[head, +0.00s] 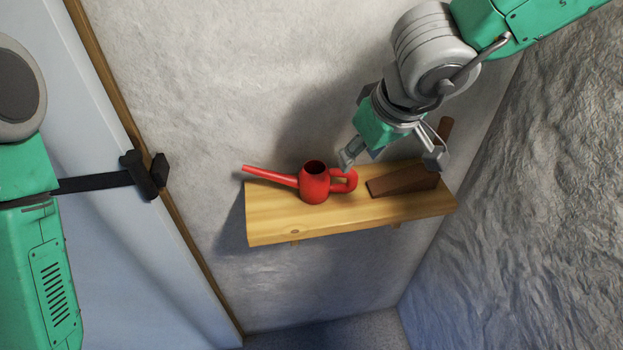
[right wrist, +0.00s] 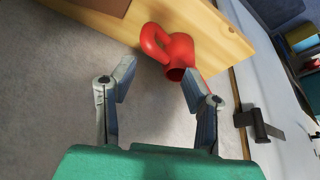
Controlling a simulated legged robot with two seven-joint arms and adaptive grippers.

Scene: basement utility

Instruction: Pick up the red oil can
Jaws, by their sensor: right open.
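The red oil can (head: 314,187) stands upright on a wooden wall shelf (head: 285,224), its long spout pointing left and its looped handle on the right. My right gripper (head: 392,160) is open and empty, above and to the right of the can, with one finger close to the handle in the picture. In the right wrist view the can (right wrist: 178,52) shows beyond the open fingers (right wrist: 158,80), nearer the right one; I see no clear contact. My left arm shows at the left edge, but its gripper is out of view.
A rough stone wall (head: 530,180) closes the right side. A pale door (head: 110,260) with a black handle (head: 140,176) is at the left. The shelf's front strip is bare.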

